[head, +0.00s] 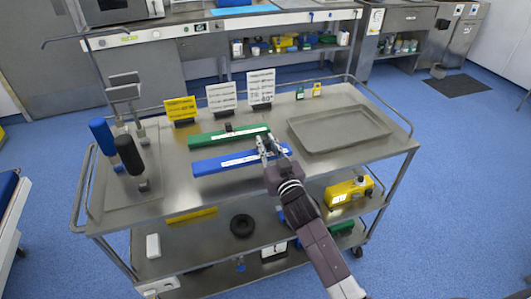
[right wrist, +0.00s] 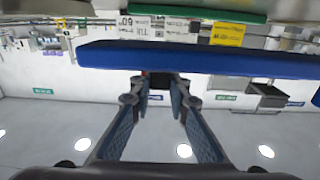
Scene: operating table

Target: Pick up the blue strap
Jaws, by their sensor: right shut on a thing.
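The blue strap (head: 212,166) is a long flat blue bar with a white label, lying across the middle of the steel cart top in front of a matching green strap (head: 203,140). My right gripper (head: 267,145) is at the right part of the blue strap and shut on it, covering some of it. In the right wrist view, the blue strap (right wrist: 215,62) runs across above the fingers, and the fingertips of my right gripper (right wrist: 156,84) meet its edge. I cannot tell whether the strap is clear of the cart top. My left gripper is not in view.
An empty steel tray (head: 378,139) lies right of the straps on the cart (head: 240,197). Yellow and white cards (head: 180,109) stand behind. Blue-handled (head: 102,135) and black-handled (head: 130,155) tools stand at the left.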

